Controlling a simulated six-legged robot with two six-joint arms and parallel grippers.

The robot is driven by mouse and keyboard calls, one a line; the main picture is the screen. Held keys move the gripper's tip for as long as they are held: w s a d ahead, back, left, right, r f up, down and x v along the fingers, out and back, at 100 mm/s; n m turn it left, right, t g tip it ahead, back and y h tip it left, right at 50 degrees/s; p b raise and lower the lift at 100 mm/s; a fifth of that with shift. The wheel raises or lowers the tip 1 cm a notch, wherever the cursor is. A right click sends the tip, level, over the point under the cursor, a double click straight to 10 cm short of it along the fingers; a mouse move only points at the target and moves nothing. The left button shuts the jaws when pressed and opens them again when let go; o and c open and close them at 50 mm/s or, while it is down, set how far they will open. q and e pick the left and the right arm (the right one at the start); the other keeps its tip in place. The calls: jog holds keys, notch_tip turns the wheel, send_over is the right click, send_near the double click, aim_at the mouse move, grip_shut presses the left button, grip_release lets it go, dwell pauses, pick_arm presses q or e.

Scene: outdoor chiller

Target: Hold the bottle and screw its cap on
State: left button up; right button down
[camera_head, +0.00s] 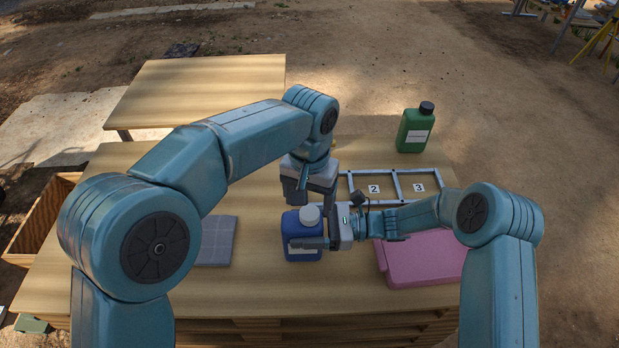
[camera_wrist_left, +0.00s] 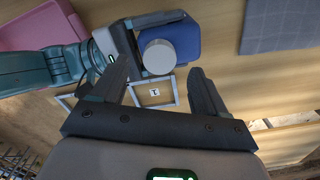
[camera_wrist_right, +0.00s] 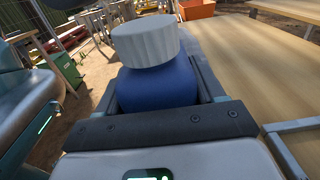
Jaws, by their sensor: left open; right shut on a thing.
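The blue bottle (camera_head: 297,226) stands upright at the front middle of the table, with a white ribbed cap (camera_head: 310,215) on top. My right gripper (camera_head: 308,242) is shut on the bottle's body from the right. The right wrist view shows the bottle (camera_wrist_right: 155,92) between the fingers and the cap (camera_wrist_right: 147,40) over its neck; how tightly it sits I cannot tell. My left gripper (camera_head: 310,204) points down, open and empty, just behind and above the cap. In the left wrist view, the cap (camera_wrist_left: 158,57) lies near the left fingertip, not clasped.
A grey frame (camera_head: 397,172) with numbered cells lies behind the right arm. A green bottle (camera_head: 415,129) stands at the back right. A pink case (camera_head: 424,262) lies at right, a grey tile (camera_head: 217,241) at left. The table is bare further left.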

pick_arm(q)
notch_tip(320, 180, up, 8)
jog(key=shift+r, duration=0.2)
pick_arm(e)
jog(key=shift+c, duration=0.2)
grip_release()
pick_arm(q)
notch_tip(320, 180, down, 2)
jog(key=b, duration=0.2)
jog(key=shift+f+b, duration=0.25)
jog(key=shift+b, duration=0.05)
pick_arm(e)
jog(key=d, duration=1.6)
jog(key=shift+d, duration=0.15)
